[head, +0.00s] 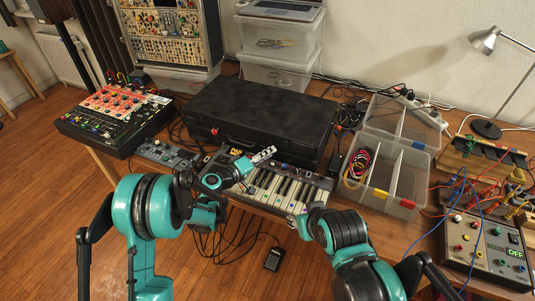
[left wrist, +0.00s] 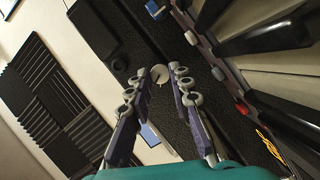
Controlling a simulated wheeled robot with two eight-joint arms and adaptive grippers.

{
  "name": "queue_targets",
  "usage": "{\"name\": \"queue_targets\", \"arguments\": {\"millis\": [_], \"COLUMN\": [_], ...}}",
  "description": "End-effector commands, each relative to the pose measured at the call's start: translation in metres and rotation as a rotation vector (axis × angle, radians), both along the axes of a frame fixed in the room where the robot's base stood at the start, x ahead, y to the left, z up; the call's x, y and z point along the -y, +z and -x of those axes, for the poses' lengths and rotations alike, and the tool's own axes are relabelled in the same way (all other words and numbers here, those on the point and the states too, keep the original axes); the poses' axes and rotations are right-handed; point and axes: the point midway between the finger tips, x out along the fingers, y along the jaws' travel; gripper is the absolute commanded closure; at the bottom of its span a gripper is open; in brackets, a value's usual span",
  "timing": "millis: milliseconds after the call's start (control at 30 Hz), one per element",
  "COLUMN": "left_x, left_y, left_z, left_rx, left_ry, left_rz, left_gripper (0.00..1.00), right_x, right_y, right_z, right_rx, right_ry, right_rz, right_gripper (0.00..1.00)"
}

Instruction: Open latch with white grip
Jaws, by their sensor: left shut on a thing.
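A black hard case (head: 260,112) lies closed on the table behind a small keyboard; its front side also shows in the left wrist view (left wrist: 162,45). A red grip (head: 214,130) shows on its front left. My left gripper (head: 264,155) reaches over the keyboard to the case's front. In the left wrist view its fingers (left wrist: 160,80) stand a little apart, shut on the round white grip (left wrist: 159,73) between their tips. In the head view the fingers hide the white grip. My right gripper (head: 301,221) is low in front of the keyboard; its fingers are too unclear to judge.
The keyboard (head: 288,186) lies close in front of the case, under my left gripper. A red-topped mixer (head: 118,112) stands at left. A clear divided box (head: 385,187) with cables stands at right, beside a grey control box (head: 488,245). Loose cables hang off the front edge.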

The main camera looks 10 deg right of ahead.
Motion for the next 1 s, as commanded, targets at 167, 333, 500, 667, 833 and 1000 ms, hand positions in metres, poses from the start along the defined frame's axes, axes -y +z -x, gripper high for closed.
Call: {"name": "queue_targets", "arguments": {"millis": [167,333,500,667,833,1000], "left_x": [-0.0007,-0.0007,-0.0006,-0.0006,-0.0006,-0.0006], "left_y": [-0.0023,-0.0033,-0.0037,-0.0042,-0.0044,-0.0044], "left_z": [-0.0006,-0.0007,-0.0005,-0.0005,-0.0004,-0.0004], "left_rx": [-0.084,-0.147,-0.190,-0.212,-0.221,-0.221], "left_ry": [0.000,0.000,0.000,0.000,0.000,0.000], "left_rz": [0.115,0.202,0.261,0.291,0.303,0.304], "left_gripper": [1.00,1.00,1.00,1.00,1.00,1.00], "right_x": [0.0000,0.0000,0.0000,0.0000,0.0000,0.0000], "right_y": [0.0000,0.0000,0.0000,-0.0001,-0.0001,-0.0001], "right_z": [0.0000,0.0000,0.0000,-0.0001,-0.0001,-0.0001], "right_rx": [0.000,0.000,0.000,0.000,0.000,0.000], "right_ry": [0.000,0.000,0.000,0.000,0.000,0.000], "right_rz": [0.000,0.000,0.000,0.000,0.000,0.000], "right_gripper": [0.60,0.60,0.60,0.60,0.60,0.60]}}
